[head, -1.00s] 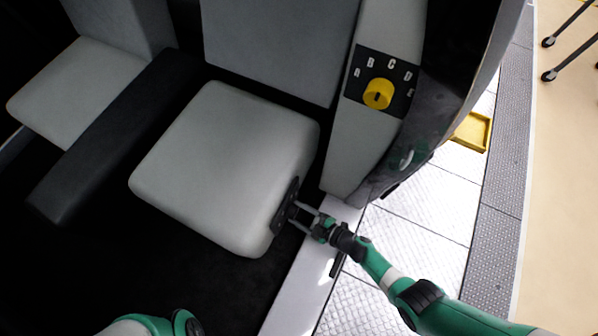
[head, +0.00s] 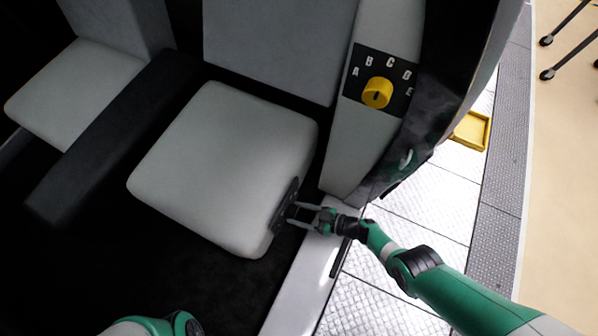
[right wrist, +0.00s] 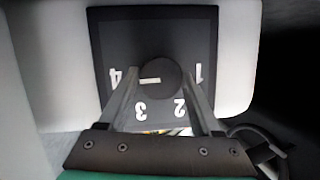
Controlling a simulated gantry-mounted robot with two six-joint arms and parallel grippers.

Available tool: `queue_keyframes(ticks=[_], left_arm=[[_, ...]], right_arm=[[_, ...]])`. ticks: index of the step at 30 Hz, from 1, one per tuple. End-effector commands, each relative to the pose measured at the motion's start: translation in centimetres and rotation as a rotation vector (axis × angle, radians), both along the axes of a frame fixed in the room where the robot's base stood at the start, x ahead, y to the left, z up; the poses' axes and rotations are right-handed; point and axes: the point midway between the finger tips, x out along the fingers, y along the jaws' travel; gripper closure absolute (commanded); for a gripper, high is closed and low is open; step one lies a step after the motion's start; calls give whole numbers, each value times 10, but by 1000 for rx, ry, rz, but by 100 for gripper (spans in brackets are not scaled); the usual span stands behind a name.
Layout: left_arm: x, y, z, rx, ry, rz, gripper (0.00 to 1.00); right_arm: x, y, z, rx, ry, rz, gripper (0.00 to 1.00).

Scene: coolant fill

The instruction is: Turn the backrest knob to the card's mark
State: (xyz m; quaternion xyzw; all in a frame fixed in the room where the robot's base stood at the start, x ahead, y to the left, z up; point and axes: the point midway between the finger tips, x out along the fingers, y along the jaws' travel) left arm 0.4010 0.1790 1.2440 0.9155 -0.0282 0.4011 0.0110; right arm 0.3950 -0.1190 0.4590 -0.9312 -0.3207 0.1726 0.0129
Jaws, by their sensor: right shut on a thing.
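A dark round knob (right wrist: 160,80) with a white pointer sits on a black plate (right wrist: 165,25) numbered 1 to 4, upside down in the right wrist view. The pointer lies towards the 4. In the head view this plate (head: 286,204) is on the grey seat cushion's side. My right gripper (head: 293,212) is shut on this knob, a finger on either side. A yellow knob (head: 377,93) stands on another black plate (head: 357,88), lettered A to E, beside the backrest. No gripper touches it. No card is visible. My left gripper is out of view; a green arm part shows bottom left.
The grey seat cushion (head: 225,165) and backrest (head: 270,45) are left of my right gripper. A pale sill (head: 300,290) runs below it. A yellow tray (head: 471,130) lies on the metal floor at right. A dark armrest (head: 110,135) stands left.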

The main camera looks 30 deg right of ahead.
Motion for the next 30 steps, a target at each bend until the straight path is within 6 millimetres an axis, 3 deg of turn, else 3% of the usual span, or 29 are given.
queue_keyframes(ticks=[17,18,22,30], left_arm=[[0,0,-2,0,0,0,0],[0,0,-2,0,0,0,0],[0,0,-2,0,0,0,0],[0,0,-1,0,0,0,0]], right_arm=[[0,0,0,32,20,0,90],[0,0,0,32,20,0,29],[0,0,0,31,20,0,6],[0,0,0,31,19,0,4]])
